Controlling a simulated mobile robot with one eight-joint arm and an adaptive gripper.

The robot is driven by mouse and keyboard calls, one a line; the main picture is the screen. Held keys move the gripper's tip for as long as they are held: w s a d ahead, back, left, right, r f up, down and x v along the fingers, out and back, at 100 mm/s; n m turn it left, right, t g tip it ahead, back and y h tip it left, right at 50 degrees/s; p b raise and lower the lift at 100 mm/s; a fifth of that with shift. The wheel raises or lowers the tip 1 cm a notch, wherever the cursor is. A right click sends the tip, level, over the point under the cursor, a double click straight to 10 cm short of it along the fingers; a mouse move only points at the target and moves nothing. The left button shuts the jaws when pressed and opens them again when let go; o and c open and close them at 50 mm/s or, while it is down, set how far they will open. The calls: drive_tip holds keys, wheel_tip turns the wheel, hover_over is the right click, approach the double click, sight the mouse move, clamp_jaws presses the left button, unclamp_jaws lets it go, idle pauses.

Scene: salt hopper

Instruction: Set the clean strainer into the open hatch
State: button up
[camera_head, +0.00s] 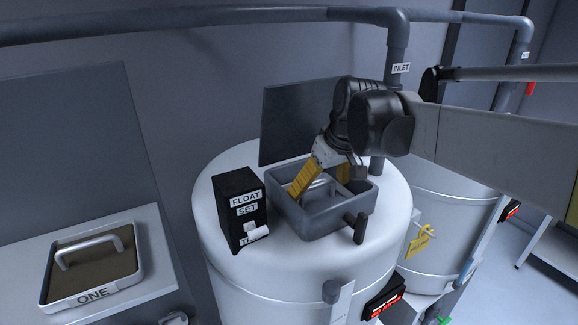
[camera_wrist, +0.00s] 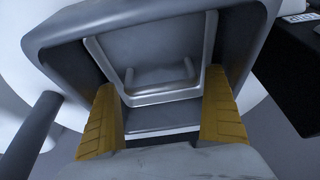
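The open hatch (camera_head: 290,215) is a grey rectangular frame on top of the white tank. A metal strainer with a bar handle (camera_head: 320,183) is inside it; the wrist view shows its pale rim (camera_wrist: 165,97) within the hatch walls (camera_wrist: 52,40). It looks grey and bare inside. My gripper (camera_head: 322,178) is over the hatch with its yellow fingers wide apart and nothing between the tips; it also shows in the wrist view (camera_wrist: 160,105). Fingers and arm hide part of the strainer.
A dark lid (camera_head: 295,115) stands raised behind the hatch. A black box (camera_head: 240,208) marked FLOAT SET stands left of it. A short dark post (camera_head: 360,229) is at the hatch's front right. Grey pipes (camera_head: 398,45) run above and behind.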

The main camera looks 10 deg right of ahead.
drive_tip(key=v, duration=1.2)
drive_tip(key=shift+r, duration=0.3)
idle(0.7)
